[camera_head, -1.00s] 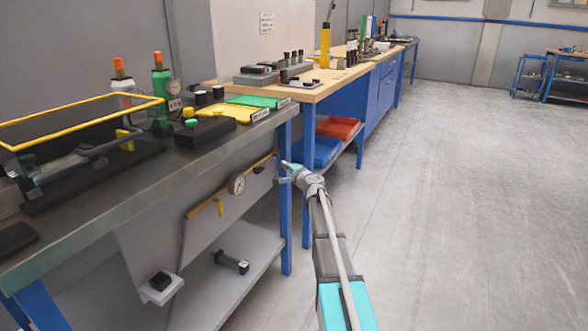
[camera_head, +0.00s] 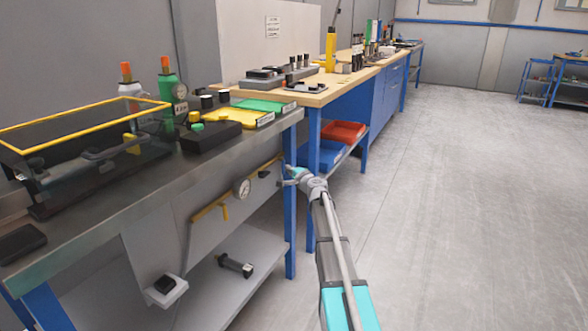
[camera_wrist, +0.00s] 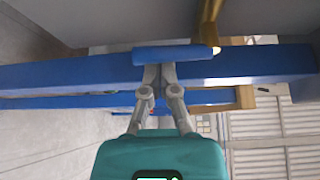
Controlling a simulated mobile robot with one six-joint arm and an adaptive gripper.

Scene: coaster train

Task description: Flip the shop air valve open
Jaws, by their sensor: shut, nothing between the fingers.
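A brass-yellow air pipe (camera_head: 208,208) runs along the panel below the near bench, with a round white gauge (camera_head: 241,188) on it. In the wrist view, a blue bar-shaped handle (camera_wrist: 178,54) sits beside the end of the brass pipe (camera_wrist: 209,28); it looks like the valve lever. My gripper (camera_head: 289,174) is just past the right end of the pipe, by the blue bench leg. In the wrist view, my gripper (camera_wrist: 159,72) is shut and empty, its fingertips right at the blue handle. I cannot tell whether they touch it.
The blue bench leg (camera_head: 289,220) stands close to my gripper. A grey lower shelf (camera_head: 215,290) holds a dark tool (camera_head: 235,265). Blue (camera_head: 320,155) and red (camera_head: 343,132) bins sit under the wooden bench. The floor (camera_head: 450,210) to the right is clear.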

